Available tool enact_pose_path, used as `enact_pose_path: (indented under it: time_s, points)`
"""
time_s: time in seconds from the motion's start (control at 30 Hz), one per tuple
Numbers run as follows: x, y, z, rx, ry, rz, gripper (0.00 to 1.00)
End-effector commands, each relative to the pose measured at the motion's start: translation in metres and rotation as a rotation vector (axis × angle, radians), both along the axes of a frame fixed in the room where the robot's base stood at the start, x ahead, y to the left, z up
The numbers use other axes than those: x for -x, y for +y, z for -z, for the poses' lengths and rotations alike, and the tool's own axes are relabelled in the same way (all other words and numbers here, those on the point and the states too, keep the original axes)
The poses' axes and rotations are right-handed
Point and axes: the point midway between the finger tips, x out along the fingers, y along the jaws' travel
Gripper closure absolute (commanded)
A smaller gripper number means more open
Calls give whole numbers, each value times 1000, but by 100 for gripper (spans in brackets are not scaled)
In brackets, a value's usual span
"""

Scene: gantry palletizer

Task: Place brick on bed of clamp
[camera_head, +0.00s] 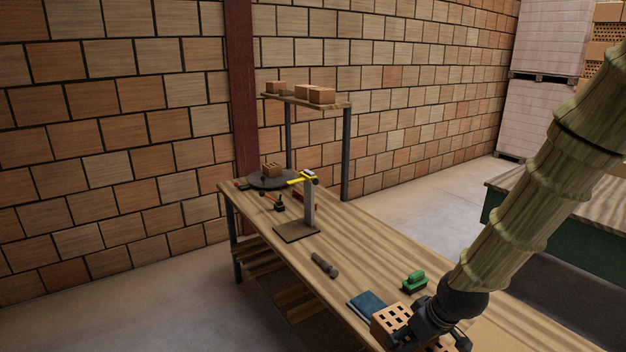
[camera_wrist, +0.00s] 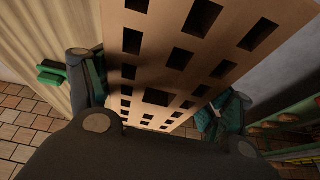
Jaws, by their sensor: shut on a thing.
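An orange-tan brick with rectangular holes (camera_head: 390,322) is held at the near end of the wooden table. It also fills the middle of the wrist view (camera_wrist: 160,75), with its holed face between the fingers. My gripper (camera_head: 425,328) is shut on the brick; in the wrist view its fingers (camera_wrist: 155,90) press on both sides. The brick's far end and underside are hidden. A grey post on a dark flat base plate (camera_head: 297,232) stands mid-table, away from my gripper, with a yellow item on top. I cannot tell whether this is the clamp.
On the table (camera_head: 350,240) lie a blue book (camera_head: 366,304), a green-handled tool (camera_head: 413,281) and a dark cylindrical tool (camera_head: 325,265). A round dark plate (camera_head: 272,181) with a brick stands at the far end. A raised shelf (camera_head: 305,101) holds bricks.

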Motion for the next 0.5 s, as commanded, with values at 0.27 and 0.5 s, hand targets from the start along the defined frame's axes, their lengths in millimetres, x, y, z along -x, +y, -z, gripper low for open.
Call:
enact_pose_path:
  time_s: [0.27,0.5]
  points:
    - [-8,26,17,2,1,65,81]
    - [-15,63,47,2,2,173,81]
